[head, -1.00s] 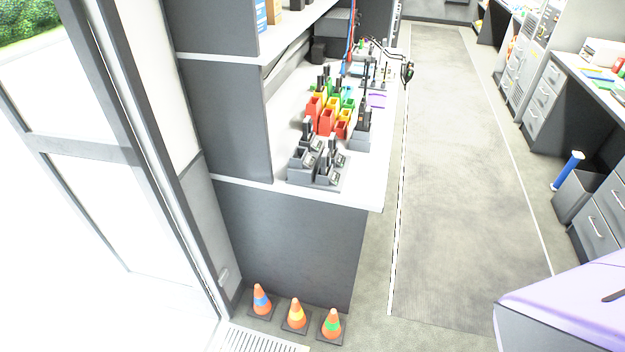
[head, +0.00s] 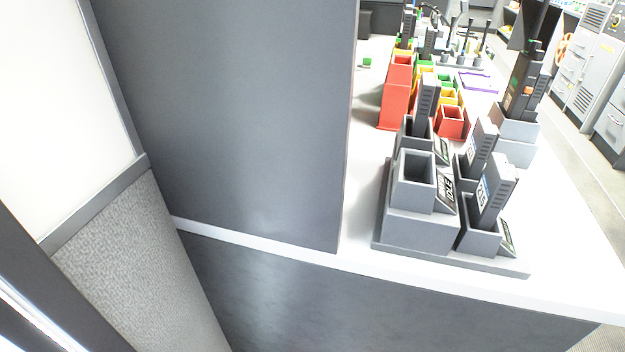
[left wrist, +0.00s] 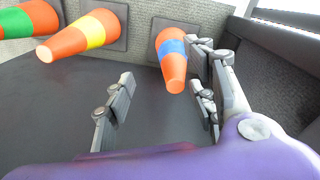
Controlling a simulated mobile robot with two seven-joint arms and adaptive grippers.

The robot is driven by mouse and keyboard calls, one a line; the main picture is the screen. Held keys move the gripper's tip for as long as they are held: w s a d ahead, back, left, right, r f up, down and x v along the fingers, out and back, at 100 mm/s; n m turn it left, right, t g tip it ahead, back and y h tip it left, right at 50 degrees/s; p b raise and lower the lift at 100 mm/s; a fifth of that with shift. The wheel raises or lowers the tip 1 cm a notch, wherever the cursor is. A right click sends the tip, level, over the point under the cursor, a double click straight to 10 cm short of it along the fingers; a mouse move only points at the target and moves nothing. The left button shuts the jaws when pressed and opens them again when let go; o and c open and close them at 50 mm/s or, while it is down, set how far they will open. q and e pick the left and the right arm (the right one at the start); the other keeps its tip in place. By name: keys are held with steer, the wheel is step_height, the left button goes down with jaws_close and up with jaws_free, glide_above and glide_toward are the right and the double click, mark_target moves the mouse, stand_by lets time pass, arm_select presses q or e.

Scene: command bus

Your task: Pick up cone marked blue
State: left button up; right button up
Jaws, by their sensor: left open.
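The cone marked blue, orange with a blue band (left wrist: 172,48), is at the top middle of the left wrist view, its narrow tip pointing down in the picture. My left gripper (left wrist: 160,88) is open and empty. The cone shows beyond the gap between its fingers, closer to the right-hand finger, which overlaps the cone's edge in the picture. I cannot tell whether they touch. The cones do not show in the head view now, and neither gripper does. My right gripper is not in view.
The head view shows a counter (head: 460,282) with grey radio chargers (head: 418,228) and red bins (head: 397,95).

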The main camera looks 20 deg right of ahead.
arm_select(q)
steer(key=w+f, duration=0.1)
steer(key=w+f+b, duration=0.1)
steer(key=shift+w+d+y, duration=0.1)
steer(key=shift+w+y, duration=0.2)
steer(key=shift+w, duration=0.1)
steer(key=shift+w+f+b, duration=0.2)
steer(key=shift+w+b, duration=0.05)
steer(key=shift+b, duration=0.1)
steer(key=shift+f+b, duration=0.85)
steer(key=shift+f, duration=0.7)
step_height(320, 180, down, 4)
steer(key=shift+r+b, duration=0.15)
steer(key=shift+b, duration=0.95)
steer(key=shift+w, duration=0.1)
steer(key=shift+d, duration=0.1)
jaws_close()
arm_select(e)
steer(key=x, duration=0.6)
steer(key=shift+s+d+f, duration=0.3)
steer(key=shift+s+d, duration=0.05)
